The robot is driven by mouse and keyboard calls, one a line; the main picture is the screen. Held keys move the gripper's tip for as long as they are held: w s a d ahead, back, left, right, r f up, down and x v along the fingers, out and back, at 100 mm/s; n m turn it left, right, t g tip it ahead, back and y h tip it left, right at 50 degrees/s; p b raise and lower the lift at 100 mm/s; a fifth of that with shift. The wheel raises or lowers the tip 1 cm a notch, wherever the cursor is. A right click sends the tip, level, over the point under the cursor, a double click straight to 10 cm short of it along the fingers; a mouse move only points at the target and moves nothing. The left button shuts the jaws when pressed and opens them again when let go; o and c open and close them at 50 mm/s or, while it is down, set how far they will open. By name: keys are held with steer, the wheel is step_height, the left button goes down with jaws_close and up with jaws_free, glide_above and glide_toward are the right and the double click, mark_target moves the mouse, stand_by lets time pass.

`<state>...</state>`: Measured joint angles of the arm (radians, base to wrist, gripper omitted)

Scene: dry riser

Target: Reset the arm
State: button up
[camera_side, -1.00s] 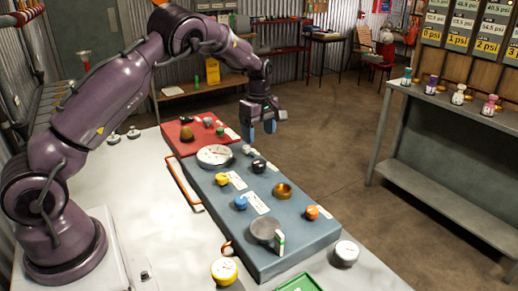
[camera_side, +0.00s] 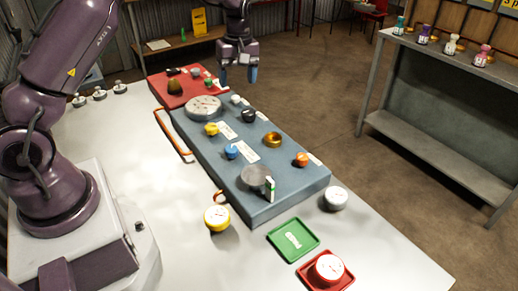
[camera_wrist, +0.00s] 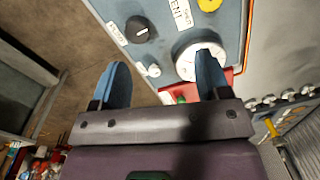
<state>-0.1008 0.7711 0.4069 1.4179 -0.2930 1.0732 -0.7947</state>
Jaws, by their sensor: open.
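My gripper (camera_side: 238,76) hangs pointing down in the side view, just right of the red board at the far end of the bench. In the wrist view its two blue fingers (camera_wrist: 162,72) stand wide apart with nothing between them. The blue-grey panel (camera_side: 292,192) lies nearer than the gripper, with a large white dial gauge (camera_side: 203,107) at its far end. In the wrist view this gauge (camera_wrist: 197,58) shows partly behind one finger. My gripper appears clear of the panel and bench.
The red board (camera_side: 190,98) adjoins the panel's far end. Knobs, including a yellow one (camera_side: 211,129) and a blue one (camera_side: 231,151), stand on the panel. A green tray (camera_side: 293,240) and a red tray (camera_side: 338,281) are at the front. Floor is open right of the bench.

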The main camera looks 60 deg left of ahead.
steer(key=s+d+r+m+t, duration=0.3)
steer(key=s+d+r+m, duration=0.4)
steer(key=s, duration=0.5)
steer(key=s+d+r+m+t, duration=0.3)
steer(key=s+d+r+m, duration=0.5)
steer(key=s, duration=0.5)
steer(key=shift+d+r+m, duration=0.3)
steer(key=shift+d+r, duration=0.6)
steer(key=shift+d, duration=0.25)
